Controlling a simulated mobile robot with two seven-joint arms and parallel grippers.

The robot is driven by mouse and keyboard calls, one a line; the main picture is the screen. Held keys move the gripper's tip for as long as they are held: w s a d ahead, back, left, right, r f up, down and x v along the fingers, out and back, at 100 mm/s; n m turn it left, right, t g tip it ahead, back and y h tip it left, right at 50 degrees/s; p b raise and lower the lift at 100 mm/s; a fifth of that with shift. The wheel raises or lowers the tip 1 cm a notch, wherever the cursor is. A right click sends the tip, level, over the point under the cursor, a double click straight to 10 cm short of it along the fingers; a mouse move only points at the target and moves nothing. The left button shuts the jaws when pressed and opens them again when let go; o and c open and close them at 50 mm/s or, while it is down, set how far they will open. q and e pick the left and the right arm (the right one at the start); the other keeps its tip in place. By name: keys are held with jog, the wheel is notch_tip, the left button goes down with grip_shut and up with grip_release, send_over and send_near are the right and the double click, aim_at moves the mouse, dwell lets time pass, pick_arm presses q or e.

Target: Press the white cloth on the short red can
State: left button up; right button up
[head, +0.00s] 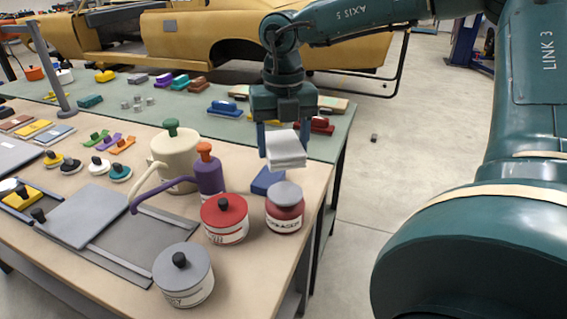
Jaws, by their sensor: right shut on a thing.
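My right gripper (283,146) points down and is shut on the white cloth (287,158), a folded pad between its fingers. The cloth is in the air over the front table's right side, above and seemingly behind a short red can with a grey top (286,213). They look apart. That can stands upright near the table's right edge, with a pale label. Left of it stands another red can with a red lid, black knob and white label (224,222). I cannot tell for sure which can is meant. My left gripper is not in view.
A blue block (267,180) lies behind the grey-topped can. A green table (228,133) with several brushes is behind. Open floor lies to the right.

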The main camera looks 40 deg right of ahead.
aim_at(286, 192)
jog(key=shift+n, duration=0.9)
jog(key=f, duration=0.1)
jog(key=w+d+f, duration=0.1)
jog(key=f, duration=0.1)
jog(key=shift+w+d+f+b, duration=0.15)
jog(key=shift+d+f+b, duration=0.15)
jog(key=shift+f+b, duration=0.1)
jog(key=shift+d+f+n, duration=0.15)
jog(key=shift+f+n, duration=0.15)
jog(key=shift+f, duration=0.15)
jog(key=shift+f+b, duration=0.55)
jog(key=shift+f, duration=0.35)
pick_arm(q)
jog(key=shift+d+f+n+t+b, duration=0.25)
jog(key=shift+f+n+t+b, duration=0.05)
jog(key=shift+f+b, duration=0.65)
pick_arm(e)
jog(key=shift+f, duration=1.85)
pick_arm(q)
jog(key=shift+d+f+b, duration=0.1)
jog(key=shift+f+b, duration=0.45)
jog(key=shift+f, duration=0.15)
pick_arm(e)
jog(key=shift+f, duration=0.55)
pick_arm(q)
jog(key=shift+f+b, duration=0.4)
